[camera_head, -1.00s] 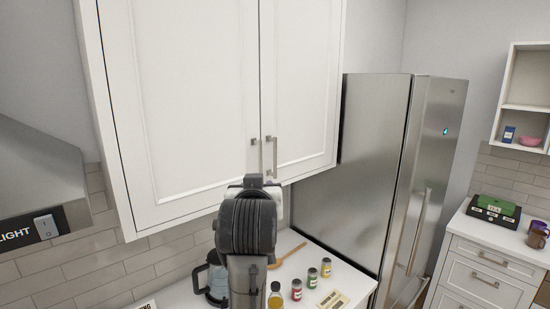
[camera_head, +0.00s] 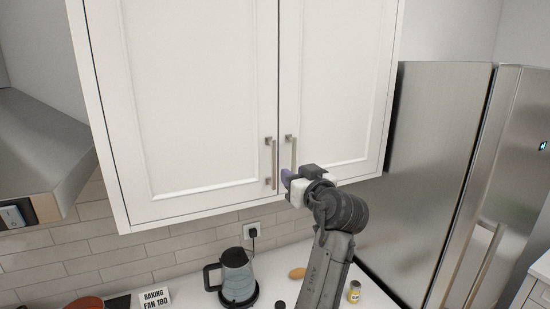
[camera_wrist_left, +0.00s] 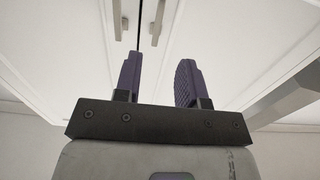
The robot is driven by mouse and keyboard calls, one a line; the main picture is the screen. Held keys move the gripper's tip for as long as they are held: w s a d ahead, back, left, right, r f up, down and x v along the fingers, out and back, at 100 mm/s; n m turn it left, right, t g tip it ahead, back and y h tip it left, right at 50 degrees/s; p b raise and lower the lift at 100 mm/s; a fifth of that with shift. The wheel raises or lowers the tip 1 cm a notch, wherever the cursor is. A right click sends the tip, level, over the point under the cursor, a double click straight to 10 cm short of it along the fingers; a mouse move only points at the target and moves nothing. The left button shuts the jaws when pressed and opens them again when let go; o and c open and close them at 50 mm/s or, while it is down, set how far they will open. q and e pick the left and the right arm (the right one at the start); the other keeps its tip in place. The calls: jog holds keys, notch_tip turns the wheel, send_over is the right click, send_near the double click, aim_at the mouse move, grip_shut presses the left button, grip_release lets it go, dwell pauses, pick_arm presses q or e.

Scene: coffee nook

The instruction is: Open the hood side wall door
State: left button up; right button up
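The white wall cabinet has two closed doors side by side. The hood-side door (camera_head: 195,95) is the left one in the head view, and its vertical metal handle (camera_head: 274,163) is near its lower right corner. The other door (camera_head: 335,80) has its own handle (camera_head: 292,152) close beside it. My left gripper (camera_head: 287,178) is just below and in front of the handles. In the left wrist view, my left gripper (camera_wrist_left: 157,75) is open and empty, its purple fingers apart. My right gripper is not in view.
The range hood (camera_head: 40,150) is left of the cabinet and a steel fridge (camera_head: 425,150) is right. Below, the counter holds a kettle (camera_head: 238,277), a small jar (camera_head: 354,291) and a sign (camera_head: 156,299). Space in front of the doors looks clear except for my arm.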

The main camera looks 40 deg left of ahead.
aim_at(274, 159)
pick_arm(q)
jog(key=p+x, duration=0.4)
jog(key=x, duration=0.8)
jog(key=shift+r, duration=0.15)
jog(key=shift+w+a, duration=0.25)
jog(key=shift+a, duration=0.15)
grip_shut()
